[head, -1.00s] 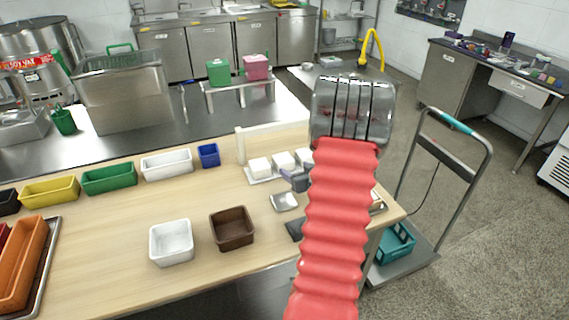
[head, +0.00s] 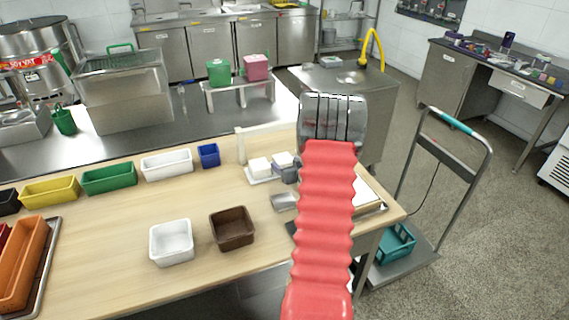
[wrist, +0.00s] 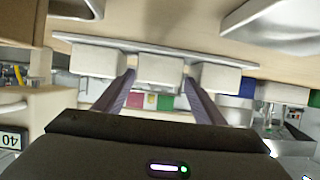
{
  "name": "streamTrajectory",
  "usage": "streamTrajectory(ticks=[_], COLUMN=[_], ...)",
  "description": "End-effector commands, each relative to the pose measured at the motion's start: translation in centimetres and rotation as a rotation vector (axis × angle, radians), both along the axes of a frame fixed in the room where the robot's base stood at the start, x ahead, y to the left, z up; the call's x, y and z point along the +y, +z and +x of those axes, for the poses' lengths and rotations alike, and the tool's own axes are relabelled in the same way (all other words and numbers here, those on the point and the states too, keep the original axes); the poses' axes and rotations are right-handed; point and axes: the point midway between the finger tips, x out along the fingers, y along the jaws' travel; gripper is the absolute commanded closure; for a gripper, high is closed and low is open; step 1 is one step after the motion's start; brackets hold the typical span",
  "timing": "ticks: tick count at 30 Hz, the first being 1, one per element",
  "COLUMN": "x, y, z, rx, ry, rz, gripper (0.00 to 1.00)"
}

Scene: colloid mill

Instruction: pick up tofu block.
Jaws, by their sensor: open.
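White tofu blocks stand in a row on a pale tray (head: 262,180) near the worktable's back edge. The head view shows the left block (head: 260,167) and the middle block (head: 283,159); my arm hides the rest of the row. In the wrist view, turned upside down, three blocks line up: left (wrist: 97,60), middle (wrist: 160,72) and right (wrist: 214,78). My gripper (wrist: 159,80) is open and empty, its two purple-grey fingers pointing at the middle block, one on each side. I cannot tell whether they touch it. It also shows in the head view (head: 290,174), close to the row.
A white bin (head: 171,243), a brown bin (head: 232,229) and a small metal pan (head: 284,202) sit in front of the row. Blue (head: 208,155), white (head: 166,164) and green (head: 109,179) bins line the back left. A white rail (head: 240,146) stands behind the tofu.

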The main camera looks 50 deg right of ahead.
Motion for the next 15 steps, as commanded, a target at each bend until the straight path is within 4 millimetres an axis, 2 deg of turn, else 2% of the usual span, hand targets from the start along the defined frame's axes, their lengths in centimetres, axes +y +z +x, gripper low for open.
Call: streamTrajectory(ticks=[7,15], x=[-0.4,-2.1], y=[-0.3,-1.4], z=[0.6,3.2], rx=[0.0,0.0], ry=[0.001,0.001], rz=[0.0,0.0], gripper=[0.36,0.36])
